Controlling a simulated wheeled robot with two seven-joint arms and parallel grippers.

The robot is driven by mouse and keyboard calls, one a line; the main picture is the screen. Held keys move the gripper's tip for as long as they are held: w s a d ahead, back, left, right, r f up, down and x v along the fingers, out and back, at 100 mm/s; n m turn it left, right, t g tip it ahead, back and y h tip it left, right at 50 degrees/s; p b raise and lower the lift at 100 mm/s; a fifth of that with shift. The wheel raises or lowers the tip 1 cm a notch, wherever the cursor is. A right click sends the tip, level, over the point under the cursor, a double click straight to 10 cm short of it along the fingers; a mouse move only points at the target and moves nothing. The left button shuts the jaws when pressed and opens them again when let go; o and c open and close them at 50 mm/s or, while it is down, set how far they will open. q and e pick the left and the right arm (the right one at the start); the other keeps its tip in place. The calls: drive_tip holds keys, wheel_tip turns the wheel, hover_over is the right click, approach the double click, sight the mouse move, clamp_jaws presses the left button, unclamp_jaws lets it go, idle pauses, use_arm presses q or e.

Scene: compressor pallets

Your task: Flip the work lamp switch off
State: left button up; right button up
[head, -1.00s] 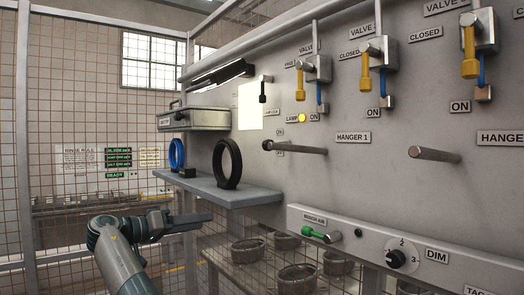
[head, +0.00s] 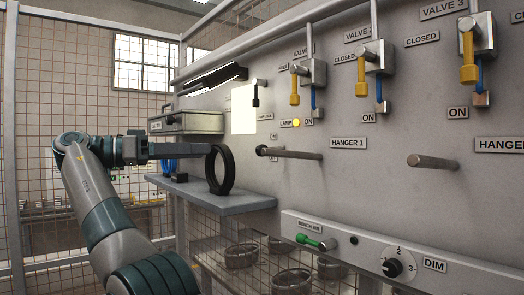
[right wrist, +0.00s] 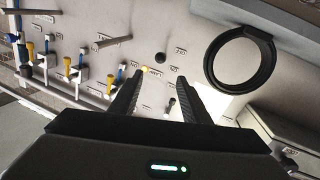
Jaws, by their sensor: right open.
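The lamp switch is a small black knob (head: 262,151) on the grey panel, with small labels above and below it. In the right wrist view the black knob (right wrist: 160,58) lies beyond the fingertips. My left gripper is out of view.
The black ring (head: 220,170) stands on the grey shelf (head: 245,203). The HANGER 1 peg (head: 295,154) juts from the panel beside the knob. A grey box (head: 195,122) stands behind my gripper. Yellow valve handles (head: 361,78) hang at upper right.

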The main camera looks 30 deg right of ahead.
drive_tip(key=d+p, duration=0.1)
drive_tip(key=d, duration=0.4)
drive_tip(key=s+d+p, duration=0.1)
drive_tip(key=d, duration=0.5)
drive_tip(key=s+d+p, duration=0.1)
drive_tip(key=d, duration=0.5)
drive_tip(key=shift+s+d, duration=0.1)
drive_tip(key=shift+d, duration=0.05)
clamp_jaws()
drive_tip(key=shift+f, duration=0.1)
